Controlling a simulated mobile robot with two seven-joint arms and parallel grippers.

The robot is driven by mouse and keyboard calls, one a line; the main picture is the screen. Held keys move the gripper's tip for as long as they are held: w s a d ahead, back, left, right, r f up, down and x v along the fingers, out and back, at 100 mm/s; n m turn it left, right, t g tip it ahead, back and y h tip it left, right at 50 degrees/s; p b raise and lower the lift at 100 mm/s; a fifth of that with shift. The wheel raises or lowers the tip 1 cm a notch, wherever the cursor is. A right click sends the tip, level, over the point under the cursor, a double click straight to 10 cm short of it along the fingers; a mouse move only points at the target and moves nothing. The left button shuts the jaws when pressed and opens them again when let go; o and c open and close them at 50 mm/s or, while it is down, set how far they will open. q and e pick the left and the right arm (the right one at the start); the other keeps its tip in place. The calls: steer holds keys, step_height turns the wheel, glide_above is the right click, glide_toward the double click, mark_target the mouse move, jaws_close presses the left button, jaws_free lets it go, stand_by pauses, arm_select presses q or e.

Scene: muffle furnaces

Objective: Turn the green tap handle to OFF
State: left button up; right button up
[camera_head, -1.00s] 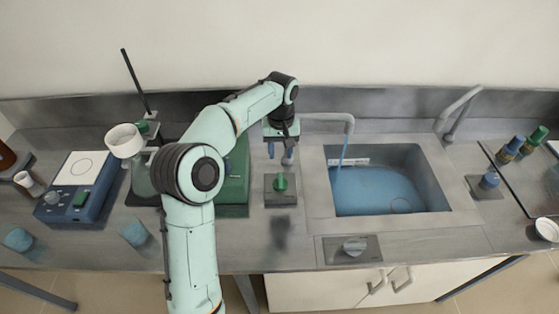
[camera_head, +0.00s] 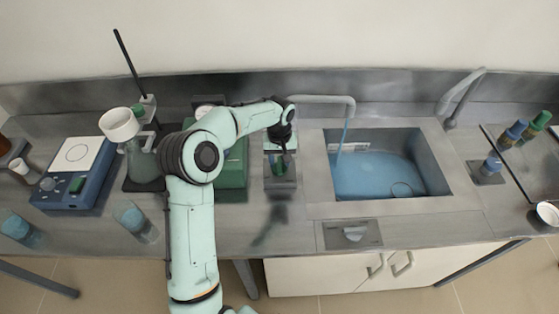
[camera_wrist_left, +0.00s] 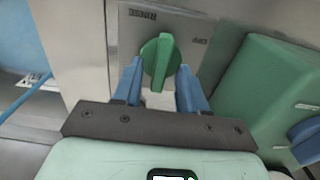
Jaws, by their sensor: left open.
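The green tap handle (camera_wrist_left: 159,62) sits on a grey plate (camera_wrist_left: 128,40) marked RINSE and OFF, both upside down in the left wrist view. Its long axis runs nearly up and down there, the upper end between the two words. My left gripper (camera_wrist_left: 158,84) is open, with one blue finger on each side of the handle's lower part. Gaps show between fingers and handle. In the head view the handle (camera_head: 279,170) is partly hidden by my left gripper (camera_head: 280,160). My right gripper is not in view.
A blue stream (camera_head: 342,143) runs from the spout (camera_head: 325,99) into the sink (camera_head: 437,178). A green box (camera_head: 234,177) stands just left of the handle's plate.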

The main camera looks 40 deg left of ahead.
arm_select(q)
steer(key=shift+f, duration=0.25)
jaws_close()
